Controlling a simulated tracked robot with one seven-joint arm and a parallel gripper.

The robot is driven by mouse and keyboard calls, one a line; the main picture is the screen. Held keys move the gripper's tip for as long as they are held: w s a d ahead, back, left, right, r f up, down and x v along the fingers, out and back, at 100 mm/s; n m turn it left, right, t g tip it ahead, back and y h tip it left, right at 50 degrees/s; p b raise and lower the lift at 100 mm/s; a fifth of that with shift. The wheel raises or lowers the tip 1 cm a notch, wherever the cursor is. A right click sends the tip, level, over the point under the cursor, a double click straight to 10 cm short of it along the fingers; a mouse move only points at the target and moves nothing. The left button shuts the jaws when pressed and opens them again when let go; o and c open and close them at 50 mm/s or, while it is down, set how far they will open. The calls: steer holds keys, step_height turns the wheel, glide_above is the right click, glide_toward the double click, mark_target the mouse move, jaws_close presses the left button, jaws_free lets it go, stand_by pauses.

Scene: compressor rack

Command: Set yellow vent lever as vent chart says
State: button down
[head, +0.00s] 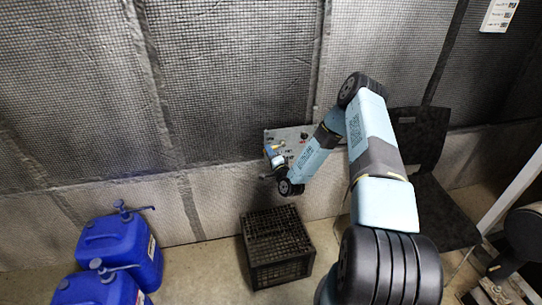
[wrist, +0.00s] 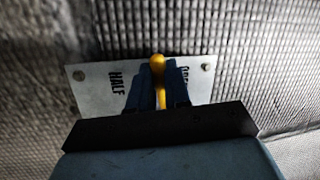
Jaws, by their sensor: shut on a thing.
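The yellow vent lever (wrist: 158,65) stands upright in the wrist view, in front of a pale metal plate (wrist: 92,88). The plate reads HALF on the left; a partly covered word on the right looks like OPEN. My gripper (wrist: 161,82) is shut on the lever, with a dark finger on each side and the yellow knob showing above them. In the head view my gripper (head: 274,166) is at the grey panel (head: 292,136) on the wall, covering part of it. A white chart (head: 499,14) hangs at the top right; its text is too small to read.
A black crate (head: 278,250) stands on the floor below the panel. Two blue jugs with pumps (head: 122,250) stand at the lower left. A dark chair (head: 436,200) is to the right, behind my arm. Mesh-covered wall lies close behind the panel.

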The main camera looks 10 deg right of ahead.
steer(key=shift+d+r+m+t+h, duration=0.15)
steer(key=shift+r+m+t+h, duration=0.25)
steer(key=shift+m, duration=0.8)
steer(key=shift+r, duration=0.15)
steer(key=c, duration=1.4)
jaws_free()
steer(key=o, duration=0.3)
steer(key=v, duration=1.3)
steer(key=shift+s+d, duration=0.1)
steer(key=shift+s, duration=0.3)
steer(key=shift+w, duration=0.1)
